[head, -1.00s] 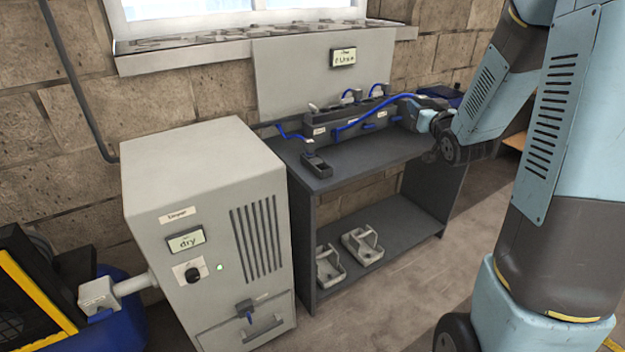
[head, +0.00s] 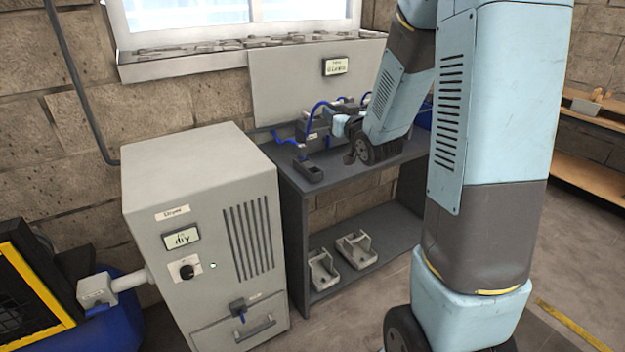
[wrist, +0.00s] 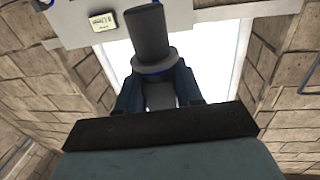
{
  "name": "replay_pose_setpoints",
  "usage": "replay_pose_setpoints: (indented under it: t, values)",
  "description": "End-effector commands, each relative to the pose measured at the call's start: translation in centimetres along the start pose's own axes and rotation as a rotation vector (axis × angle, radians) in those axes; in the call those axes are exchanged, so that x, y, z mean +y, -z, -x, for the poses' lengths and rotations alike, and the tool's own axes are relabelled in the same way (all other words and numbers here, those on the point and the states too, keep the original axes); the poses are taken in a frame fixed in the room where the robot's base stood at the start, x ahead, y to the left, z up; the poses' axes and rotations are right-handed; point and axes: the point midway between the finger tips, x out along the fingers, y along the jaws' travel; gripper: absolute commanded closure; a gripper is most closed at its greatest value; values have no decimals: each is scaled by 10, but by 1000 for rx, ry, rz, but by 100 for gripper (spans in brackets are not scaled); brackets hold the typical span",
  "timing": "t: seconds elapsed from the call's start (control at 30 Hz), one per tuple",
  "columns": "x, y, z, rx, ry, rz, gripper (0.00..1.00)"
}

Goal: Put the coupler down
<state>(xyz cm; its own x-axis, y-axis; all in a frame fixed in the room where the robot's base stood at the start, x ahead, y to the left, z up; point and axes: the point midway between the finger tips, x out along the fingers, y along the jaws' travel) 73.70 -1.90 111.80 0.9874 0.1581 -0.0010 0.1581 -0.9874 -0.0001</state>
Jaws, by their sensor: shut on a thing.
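The coupler (wrist: 150,35) is a dark grey cylinder with a wider collar and a blue ring, seen in the wrist view. My gripper (wrist: 158,90) is shut on it, with a dark finger on each side. In the head view my gripper (head: 341,125) is above the dark bench (head: 385,163), in front of the grey panel. The coupler is mostly hidden there behind my gripper and arm. A small dark holder (head: 308,170) stands on the bench's left end, left of and below my gripper.
A grey cabinet (head: 200,215) with a "dry" display stands left of the bench. Two pale grey brackets (head: 355,250) lie on the lower shelf. The grey panel (head: 290,85) with a small display rises behind the bench. Bare bench top lies near the holder.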

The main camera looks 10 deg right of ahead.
Motion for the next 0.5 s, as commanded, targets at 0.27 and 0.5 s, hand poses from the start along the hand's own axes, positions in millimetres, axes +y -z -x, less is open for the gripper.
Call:
replay_pose_setpoints:
  t: [0.27,0.5]
  values:
    - [-1,-22,-3,-6,1,1,100]
    - [-6,-72,-6,-7,2,1,100]
